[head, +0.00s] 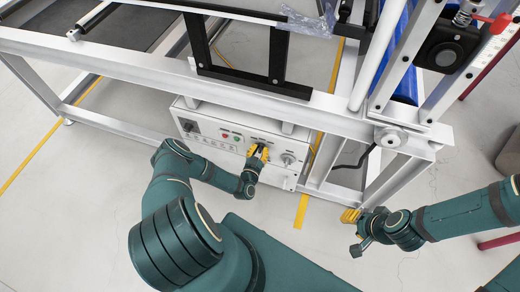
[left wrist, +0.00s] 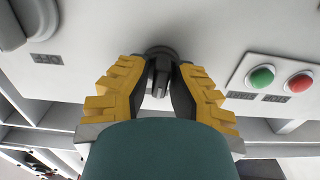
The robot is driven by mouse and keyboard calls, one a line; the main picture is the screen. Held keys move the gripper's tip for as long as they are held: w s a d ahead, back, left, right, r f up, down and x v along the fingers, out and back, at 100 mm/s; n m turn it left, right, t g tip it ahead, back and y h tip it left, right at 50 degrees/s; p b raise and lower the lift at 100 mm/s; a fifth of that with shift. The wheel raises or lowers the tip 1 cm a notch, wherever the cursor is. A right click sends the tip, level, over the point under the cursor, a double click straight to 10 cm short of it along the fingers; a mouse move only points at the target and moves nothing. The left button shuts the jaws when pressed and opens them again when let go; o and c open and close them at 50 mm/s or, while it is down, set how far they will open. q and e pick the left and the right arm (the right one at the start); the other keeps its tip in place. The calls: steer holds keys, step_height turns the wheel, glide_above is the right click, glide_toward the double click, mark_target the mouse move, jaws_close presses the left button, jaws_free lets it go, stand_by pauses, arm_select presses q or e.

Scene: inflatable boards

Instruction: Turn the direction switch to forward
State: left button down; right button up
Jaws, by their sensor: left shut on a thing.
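The direction switch (left wrist: 160,75) is a dark knob with a raised grip bar on a round base on the white control box (head: 215,147). My left gripper (head: 259,152) is at the front panel of this box, right of the buttons in the head view. In the left wrist view its yellow-padded fingers (left wrist: 160,85) are shut on the switch, one on each side of the bar. The bar points roughly up and down in that view. The switch's position marks are hidden or unreadable. My right gripper (head: 352,216) is away to the right, above the floor, touching nothing that I can see.
A red button (head: 225,135) and a green button (head: 236,138) sit beside the switch. A grey round knob (head: 288,159) and a black switch (head: 188,126) are at the panel's ends. The white machine frame (head: 150,70) overhangs the box. Floor in front is clear.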

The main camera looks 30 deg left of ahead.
mark_target(261, 147)
arm_select(q)
steer(key=m, duration=0.1)
steer(key=m+p, duration=0.1)
steer(key=m, duration=0.2)
steer(key=shift+w+r+p, duration=0.3)
steer(key=shift+p, duration=0.05)
steer(key=shift+m+p, duration=0.55)
steer(key=shift+m, duration=1.65)
steer(key=c, duration=1)
jaws_free()
steer(key=shift+w, duration=0.1)
steer(key=shift+f, duration=0.2)
step_height(261, 147, up, 10)
